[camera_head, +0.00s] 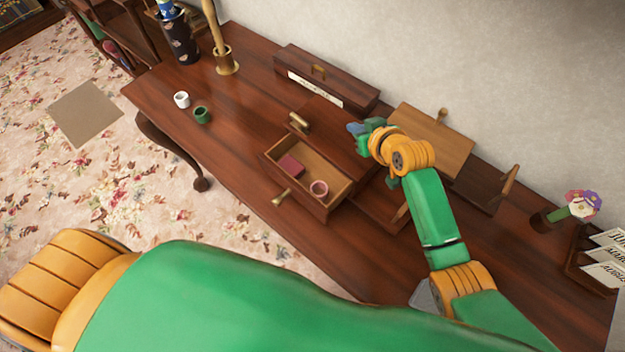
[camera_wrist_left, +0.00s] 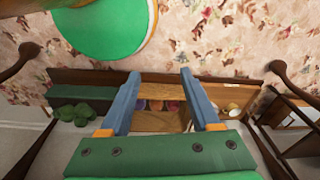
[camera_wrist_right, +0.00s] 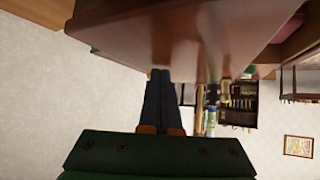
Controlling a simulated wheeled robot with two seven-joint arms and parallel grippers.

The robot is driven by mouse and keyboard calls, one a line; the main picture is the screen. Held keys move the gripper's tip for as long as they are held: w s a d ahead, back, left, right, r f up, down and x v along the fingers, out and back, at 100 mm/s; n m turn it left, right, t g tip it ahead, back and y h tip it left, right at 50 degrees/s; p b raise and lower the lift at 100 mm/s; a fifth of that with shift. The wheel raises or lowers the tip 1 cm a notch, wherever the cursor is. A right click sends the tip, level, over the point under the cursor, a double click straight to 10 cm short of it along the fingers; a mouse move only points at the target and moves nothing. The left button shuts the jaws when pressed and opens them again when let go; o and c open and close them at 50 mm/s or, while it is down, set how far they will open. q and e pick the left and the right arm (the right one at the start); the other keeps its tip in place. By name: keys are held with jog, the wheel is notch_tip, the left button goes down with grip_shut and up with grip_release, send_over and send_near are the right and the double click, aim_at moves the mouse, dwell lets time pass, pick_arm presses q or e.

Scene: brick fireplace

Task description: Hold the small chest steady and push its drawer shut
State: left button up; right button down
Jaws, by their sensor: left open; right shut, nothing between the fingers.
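The small chest (camera_head: 335,128) is dark brown wood with a brass handle on top and stands on the desk. Its drawer (camera_head: 332,206) is pulled out toward the front left, with a brass knob (camera_head: 281,198) on its front. A dark red box (camera_head: 291,166) and a pink ring-shaped thing (camera_head: 319,188) lie inside. My right gripper (camera_head: 356,128) is at the chest's back right edge; contact is unclear. In the right wrist view its fingers (camera_wrist_right: 161,92) are together and empty, below a dark wooden surface. My left gripper (camera_wrist_left: 158,95) is open and empty in the left wrist view; the head view hides it.
The desk (camera_head: 240,125) holds a white cup (camera_head: 181,99), a green cup (camera_head: 202,115) and a long dark box (camera_head: 325,80). A light wooden board (camera_head: 432,140) is right of the chest. A flower pot (camera_head: 548,220) and a card holder (camera_head: 585,262) stand farther right.

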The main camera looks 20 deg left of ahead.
pick_arm(q)
jog(key=shift+c, duration=0.2)
jog(key=shift+a, duration=0.4)
jog(key=c, duration=0.4)
jog(key=shift+n+t+y, duration=0.5)
jog(key=w+a, duration=0.1)
jog(key=a, duration=0.1)
jog(key=w+a+r, duration=0.1)
jog(key=a, duration=0.1)
jog(key=w+a+r, duration=0.1)
jog(key=a, duration=0.1)
grip_shut()
jog(key=w+a+r+t, duration=0.4)
jog(key=w+a+r, duration=0.7)
jog(key=w+r, duration=0.3)
jog(key=w+d+r+m+t+h, duration=0.1)
jog(key=w+d+r+m+h, duration=0.1)
jog(key=d+r, duration=0.55)
jog(key=w+d+r+m+h, duration=0.2)
jog(key=d+r+h, duration=0.1)
jog(key=d+r, duration=0.5)
jog(key=x, duration=0.7)
jog(key=shift+w+a+f, duration=0.2)
jog(key=shift+w+a, duration=0.1)
jog(key=shift+w, duration=0.1)
